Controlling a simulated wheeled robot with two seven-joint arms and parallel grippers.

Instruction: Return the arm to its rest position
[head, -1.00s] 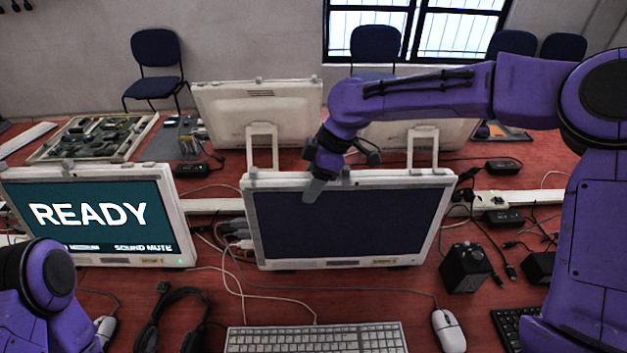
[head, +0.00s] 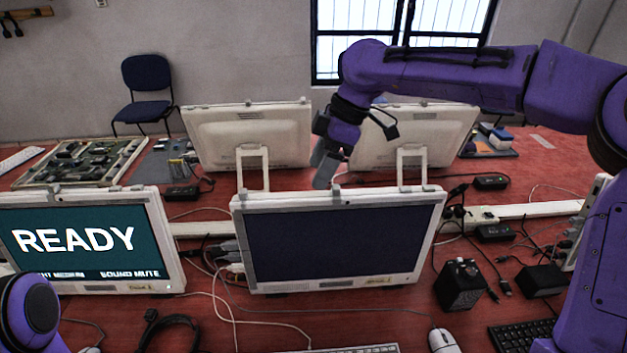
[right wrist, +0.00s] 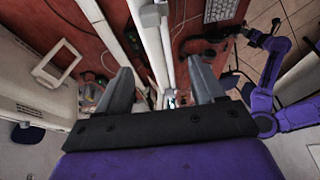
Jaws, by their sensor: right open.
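My right arm comes in from the right in the head view, and its gripper (head: 325,168) hangs above and behind the top edge of the dark monitor (head: 340,240). In the right wrist view the two grey fingers of this gripper (right wrist: 165,92) stand apart with nothing held between them. Below them is the monitor's narrow white top edge (right wrist: 150,45), apart from the fingers as far as I can tell. My left gripper is not in the head view; only a purple part of the left arm shows at the lower left.
A lit monitor reading READY (head: 90,240) stands at left. Two white monitors (head: 250,140) face away behind. Cables, a black box (head: 460,285), a mouse (head: 442,341) and a keyboard (head: 350,350) lie on the red table.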

